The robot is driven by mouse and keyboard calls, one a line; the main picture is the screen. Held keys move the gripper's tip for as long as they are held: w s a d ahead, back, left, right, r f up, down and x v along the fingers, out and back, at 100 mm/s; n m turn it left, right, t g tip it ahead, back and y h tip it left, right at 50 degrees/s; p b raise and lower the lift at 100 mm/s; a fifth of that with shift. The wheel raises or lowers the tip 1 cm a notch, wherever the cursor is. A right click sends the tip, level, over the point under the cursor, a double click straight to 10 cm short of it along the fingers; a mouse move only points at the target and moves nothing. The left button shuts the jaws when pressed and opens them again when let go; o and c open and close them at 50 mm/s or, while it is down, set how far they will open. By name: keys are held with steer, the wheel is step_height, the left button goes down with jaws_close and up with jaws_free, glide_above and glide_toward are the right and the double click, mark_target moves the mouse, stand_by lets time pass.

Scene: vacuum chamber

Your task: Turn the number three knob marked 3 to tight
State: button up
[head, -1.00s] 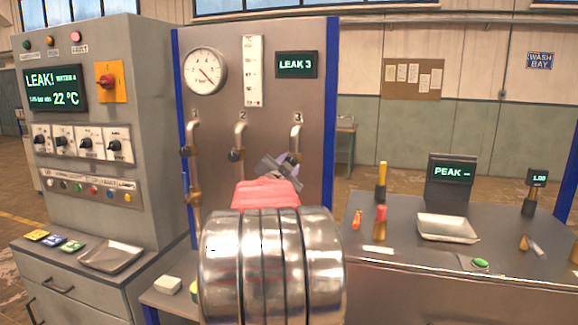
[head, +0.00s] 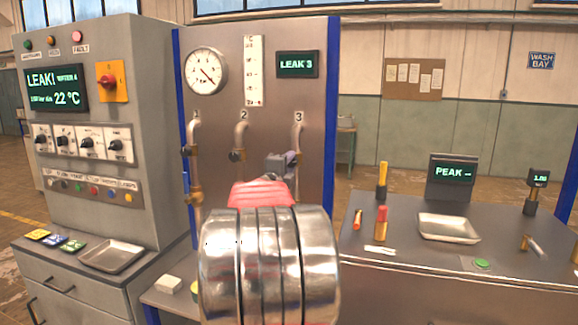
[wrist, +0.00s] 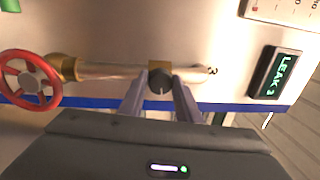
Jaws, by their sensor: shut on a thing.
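The pipe marked 3 (head: 298,133) stands at the right of the steel panel. Its dark round knob (wrist: 160,78) shows in the wrist view, with a light line on its face. My gripper (wrist: 160,92) is shut on this knob, one finger on each side. In the head view my gripper (head: 283,163) is in front of pipe 3, and my arm hides the knob and the lower pipe. The panel display (head: 297,65) reads LEAK 3.
A red handwheel (wrist: 30,82) sits on the end of the same pipe. Knob 2 (head: 237,156) and the pipe marked 1 (head: 194,135) are to the left. A gauge (head: 206,71) is above. A bench with a tray (head: 448,229) stands at right.

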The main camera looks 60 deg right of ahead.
steer(key=shift+s+f+m, duration=0.1)
steer(key=shift+f+m, duration=0.15)
steer(key=shift+m, duration=0.85)
steer(key=o, duration=1.1)
steer(key=shift+r, duration=0.15)
steer(key=shift+c, duration=0.2)
steer(key=s+a+f, duration=0.1)
steer(key=s+a, duration=0.1)
steer(key=a, duration=1.1)
steer(key=shift+a, duration=0.3)
steer(key=shift+f, duration=0.1)
